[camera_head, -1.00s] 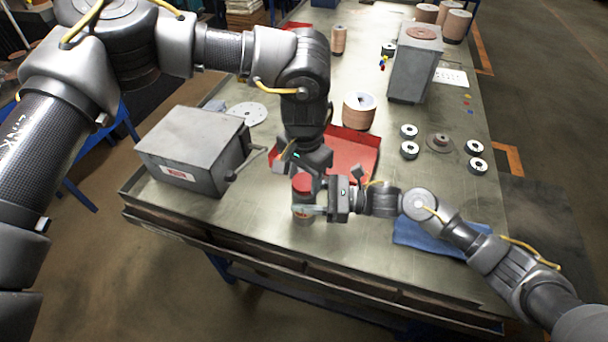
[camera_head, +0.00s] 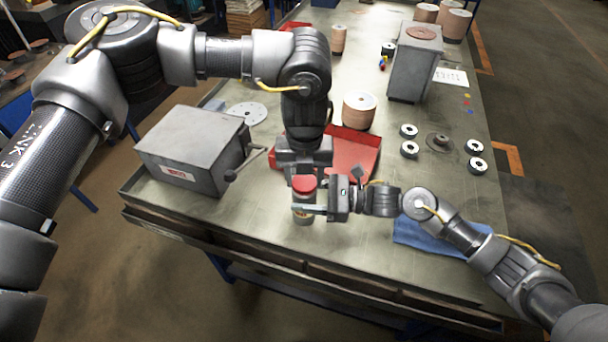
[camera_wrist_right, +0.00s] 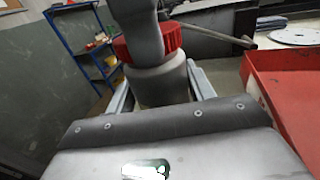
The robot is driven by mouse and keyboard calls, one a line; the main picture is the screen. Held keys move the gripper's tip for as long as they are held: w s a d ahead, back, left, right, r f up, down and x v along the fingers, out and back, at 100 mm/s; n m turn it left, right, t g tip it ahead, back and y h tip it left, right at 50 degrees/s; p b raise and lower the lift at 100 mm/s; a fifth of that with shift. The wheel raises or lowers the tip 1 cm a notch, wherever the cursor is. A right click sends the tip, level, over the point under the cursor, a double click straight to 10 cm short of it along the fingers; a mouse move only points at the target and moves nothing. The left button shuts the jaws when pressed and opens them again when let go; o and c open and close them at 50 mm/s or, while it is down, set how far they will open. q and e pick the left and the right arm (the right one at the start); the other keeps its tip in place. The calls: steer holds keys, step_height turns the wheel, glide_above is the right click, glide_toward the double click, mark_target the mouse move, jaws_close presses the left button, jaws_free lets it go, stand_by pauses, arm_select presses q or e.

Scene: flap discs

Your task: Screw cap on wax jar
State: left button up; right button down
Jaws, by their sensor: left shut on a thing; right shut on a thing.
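The wax jar (camera_head: 303,214) stands upright near the front edge of the metal table. It also shows in the right wrist view (camera_wrist_right: 162,82) as a grey-beige body. The red cap (camera_head: 304,184) sits on top of the jar, and its ribbed rim shows in the right wrist view (camera_wrist_right: 167,40). My right gripper (camera_head: 312,210) is shut on the jar's body from the right. My left gripper (camera_head: 304,178) comes down from above and is shut on the cap; one finger covers part of the cap in the right wrist view. The thread is hidden.
A grey box with a crank (camera_head: 190,150) stands to the left. A red tray (camera_head: 355,152) lies just behind the jar. A blue cloth (camera_head: 430,236) lies to the right, under my right arm. Several small rolls and a tall grey block (camera_head: 414,70) are farther back.

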arm_select(q)
steer(key=m, duration=0.6)
steer(key=o, duration=1.2)
steer(key=shift+c, duration=0.2)
steer(key=shift+r, duration=0.1)
step_height(320, 180, up, 12)
arm_select(e)
steer(key=shift+c, duration=2.3)
jaws_free()
